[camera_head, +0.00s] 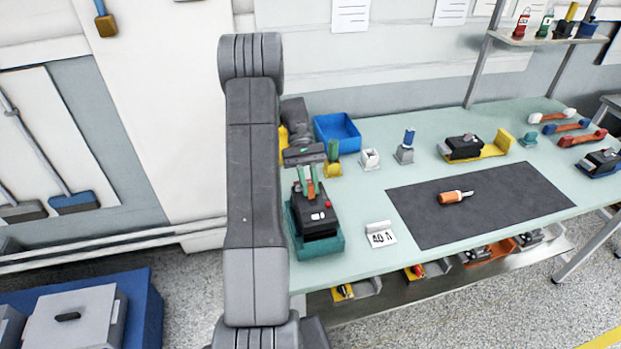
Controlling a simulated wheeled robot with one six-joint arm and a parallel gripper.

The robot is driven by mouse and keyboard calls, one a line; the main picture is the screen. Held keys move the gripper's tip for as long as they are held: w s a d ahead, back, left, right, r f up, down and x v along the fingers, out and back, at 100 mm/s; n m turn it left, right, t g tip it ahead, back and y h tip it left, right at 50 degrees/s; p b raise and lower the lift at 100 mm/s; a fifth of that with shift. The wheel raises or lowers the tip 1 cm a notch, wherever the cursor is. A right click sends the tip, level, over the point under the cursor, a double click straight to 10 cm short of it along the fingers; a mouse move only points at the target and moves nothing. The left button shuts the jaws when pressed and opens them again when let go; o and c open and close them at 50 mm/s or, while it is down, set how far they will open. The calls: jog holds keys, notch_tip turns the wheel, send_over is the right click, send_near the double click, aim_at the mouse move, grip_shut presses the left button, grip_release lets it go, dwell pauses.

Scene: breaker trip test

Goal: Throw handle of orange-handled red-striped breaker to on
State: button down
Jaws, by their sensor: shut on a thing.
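A black breaker (312,217) stands in a teal holder (322,246) near the left end of the bench. It has a red button and small white marks on its face; I cannot make out a red stripe. An orange handle (311,185) rises from its top. My gripper (309,180), with green fingers, reaches down from above and is shut on this handle. The fingers partly hide the handle, so its exact tilt is hard to tell.
A white "40 A" card (381,237) stands right of the breaker. A blue bin (337,133) and small coloured items stand behind. Another black breaker (463,147) sits on a yellow base.

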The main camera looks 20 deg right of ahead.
jog(key=shift+w+f+g+p, duration=0.25)
jog(key=shift+w+g+p, duration=0.05)
jog(key=shift+g, duration=0.4)
jog(key=c, duration=1.6)
grip_release()
jog(key=shift+c, duration=0.2)
